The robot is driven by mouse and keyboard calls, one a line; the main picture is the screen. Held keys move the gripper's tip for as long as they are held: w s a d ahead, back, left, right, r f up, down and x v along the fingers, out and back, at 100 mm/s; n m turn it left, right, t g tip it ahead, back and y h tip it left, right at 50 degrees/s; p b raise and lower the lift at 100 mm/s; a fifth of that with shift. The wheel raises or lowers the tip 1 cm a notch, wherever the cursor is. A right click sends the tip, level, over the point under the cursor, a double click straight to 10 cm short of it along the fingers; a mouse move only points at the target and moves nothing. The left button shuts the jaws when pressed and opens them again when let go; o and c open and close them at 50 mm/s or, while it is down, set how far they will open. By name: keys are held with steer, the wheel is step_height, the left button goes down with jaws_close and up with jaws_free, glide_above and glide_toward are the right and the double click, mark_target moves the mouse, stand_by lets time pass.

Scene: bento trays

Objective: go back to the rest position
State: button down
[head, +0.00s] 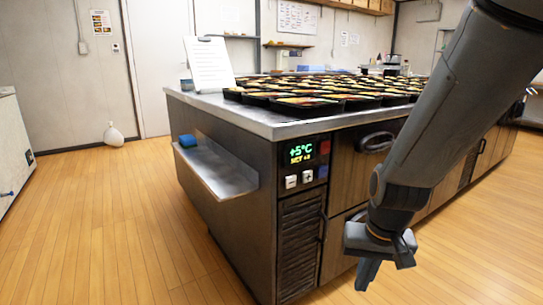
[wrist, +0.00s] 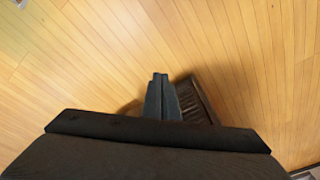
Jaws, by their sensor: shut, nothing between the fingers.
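My gripper (head: 368,274) hangs low at the right in the head view, pointing down in front of the refrigerated counter. It is shut and empty. In the wrist view my gripper (wrist: 160,78) points at the wooden floor, its fingers together. Part of the counter's front hides behind my arm in the head view.
The counter (head: 225,140) has a steel top covered with several bento trays (head: 305,103) and a white sign (head: 209,64) at its left corner. A side shelf (head: 215,168) sticks out on the left, with a blue item (head: 187,141). Wooden floor (head: 100,220) is clear at left.

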steer(key=s+a+r+n+g, duration=0.1)
steer(key=s+a+r+n, duration=0.25)
steer(key=s+a, duration=0.6)
steer(key=s+a+r+n+g, duration=0.15)
steer(key=s+a+n, duration=0.4)
steer(key=a, duration=0.65)
steer(key=d+r+m+p, duration=0.3)
steer(key=d+r+p, duration=0.7)
steer(key=r+p, duration=0.3)
steer(key=d+r+m+p, duration=0.4)
steer(key=d+r+p, duration=0.7)
steer(key=p, duration=0.7)
step_height(320, 180, up, 3)
steer(key=shift+s+f+t, duration=0.15)
steer(key=shift+s+t, duration=0.05)
steer(key=shift+t, duration=0.15)
